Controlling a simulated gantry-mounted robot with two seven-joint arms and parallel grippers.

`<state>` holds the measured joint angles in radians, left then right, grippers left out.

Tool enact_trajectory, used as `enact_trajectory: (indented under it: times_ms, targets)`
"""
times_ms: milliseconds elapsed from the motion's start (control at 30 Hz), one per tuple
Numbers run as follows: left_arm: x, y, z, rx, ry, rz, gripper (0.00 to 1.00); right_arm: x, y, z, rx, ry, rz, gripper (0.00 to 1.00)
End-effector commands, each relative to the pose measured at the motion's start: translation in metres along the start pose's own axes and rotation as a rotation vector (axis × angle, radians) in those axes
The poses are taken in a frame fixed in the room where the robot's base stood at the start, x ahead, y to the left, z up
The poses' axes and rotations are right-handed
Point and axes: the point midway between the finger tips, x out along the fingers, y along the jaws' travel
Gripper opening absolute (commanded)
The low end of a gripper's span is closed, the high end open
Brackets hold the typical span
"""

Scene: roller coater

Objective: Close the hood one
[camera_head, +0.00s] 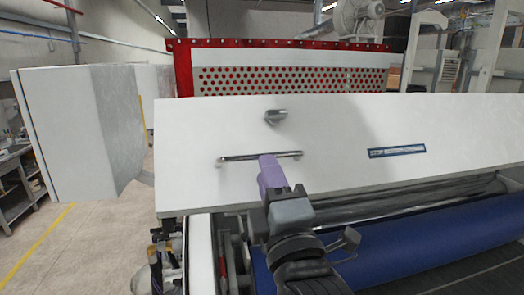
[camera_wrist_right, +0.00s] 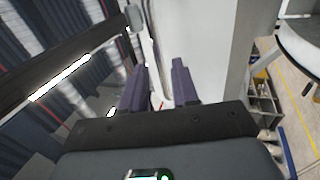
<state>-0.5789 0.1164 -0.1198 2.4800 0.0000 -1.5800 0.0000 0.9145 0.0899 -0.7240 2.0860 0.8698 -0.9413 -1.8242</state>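The hood (camera_head: 330,135) is a long white panel in the head view, with a thin bar handle (camera_head: 235,158), a grey knob above it and a blue label. It stands tilted over the machine, and rollers show below its lower edge. My right gripper (camera_head: 268,160) reaches up from below, its purple fingertips overlapping the middle of the handle. In the wrist view its two fingers (camera_wrist_right: 160,85) stand apart with a visible gap. I cannot tell whether they touch the handle. The hood's white surface seems to fill the wrist view's right-centre (camera_wrist_right: 205,45). My left gripper is not in view.
A blue roller (camera_head: 400,245) lies below the hood at the lower right. A red-framed perforated panel (camera_head: 290,80) stands behind it. A white box-like panel (camera_head: 75,125) is at the left. Open floor (camera_head: 65,235) with a yellow line lies at the lower left.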

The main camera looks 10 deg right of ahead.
Motion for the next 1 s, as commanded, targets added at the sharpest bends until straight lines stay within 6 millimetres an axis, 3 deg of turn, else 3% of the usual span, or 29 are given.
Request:
enact_trajectory:
  times_ms: [100, 300, 767, 967, 1000]
  targets:
    - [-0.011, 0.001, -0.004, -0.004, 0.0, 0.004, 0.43, 0.021, 0.003, 0.001, -0.001, -0.003, -0.003, 0.29]
    - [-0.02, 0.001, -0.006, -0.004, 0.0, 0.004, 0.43, 0.042, 0.002, 0.0, 0.001, -0.002, -0.001, 0.29]
    - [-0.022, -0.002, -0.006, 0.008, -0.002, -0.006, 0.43, 0.05, 0.0, 0.0, 0.001, 0.0, 0.0, 0.29]
    - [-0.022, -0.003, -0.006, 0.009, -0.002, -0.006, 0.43, 0.05, 0.0, 0.0, 0.001, 0.0, 0.0, 0.0]
    - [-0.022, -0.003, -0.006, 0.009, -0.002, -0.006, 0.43, 0.05, 0.0, 0.0, 0.001, 0.0, 0.0, 0.0]
